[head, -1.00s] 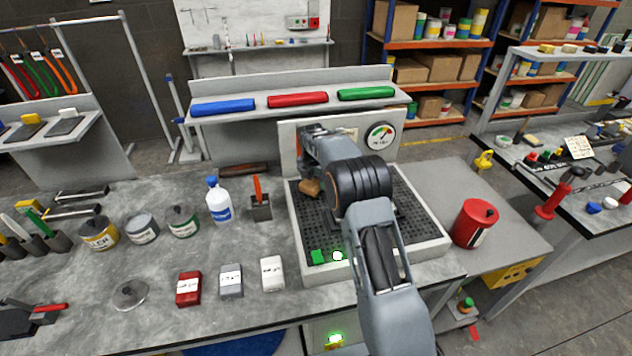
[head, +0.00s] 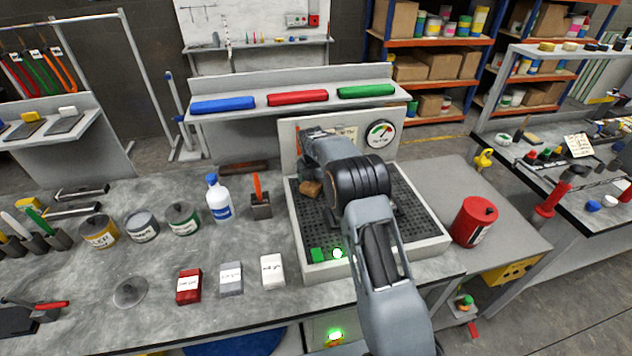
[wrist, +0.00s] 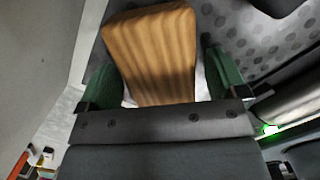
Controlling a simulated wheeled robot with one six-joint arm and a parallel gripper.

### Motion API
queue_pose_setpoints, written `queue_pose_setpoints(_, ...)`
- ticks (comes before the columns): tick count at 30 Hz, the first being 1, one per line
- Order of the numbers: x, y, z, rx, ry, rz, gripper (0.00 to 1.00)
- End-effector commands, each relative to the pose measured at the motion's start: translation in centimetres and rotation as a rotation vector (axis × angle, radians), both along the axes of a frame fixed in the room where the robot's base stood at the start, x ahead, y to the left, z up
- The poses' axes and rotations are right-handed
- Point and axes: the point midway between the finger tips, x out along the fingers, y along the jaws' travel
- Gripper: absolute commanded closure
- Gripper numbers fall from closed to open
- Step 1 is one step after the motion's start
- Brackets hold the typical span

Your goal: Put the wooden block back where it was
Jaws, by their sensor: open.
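The wooden block (head: 311,189) is light brown and sits at the left rear part of the perforated booth tray (head: 426,248). In the wrist view the block (wrist: 152,52) shows large, with its near end between the two green fingers. My gripper (wrist: 160,78) is open around the block, one finger on each side. A small gap shows at the right finger; contact at the left finger is hard to tell. In the head view my arm hides most of the gripper and part of the tray.
A gauge panel (head: 290,143) stands behind the tray. A holder with an orange-handled tool (head: 260,207) and a white bottle (head: 218,200) stand left of it. A red can (head: 474,222) is at the right.

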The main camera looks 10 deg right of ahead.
Motion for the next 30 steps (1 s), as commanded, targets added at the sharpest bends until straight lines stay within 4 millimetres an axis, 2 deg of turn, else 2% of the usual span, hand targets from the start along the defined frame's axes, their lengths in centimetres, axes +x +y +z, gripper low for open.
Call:
queue_pose_setpoints(5,0.0,0.1,1.0,0.000,-0.003,0.000,0.09)
queue_pose_setpoints(18,-0.7,0.8,8.9,0.001,-0.005,0.000,0.09)
queue_pose_setpoints(26,-1.0,1.0,11.8,0.001,-0.003,-0.005,0.09)
queue_pose_setpoints(30,-2.3,0.9,13.9,0.016,-0.027,-0.108,0.09)
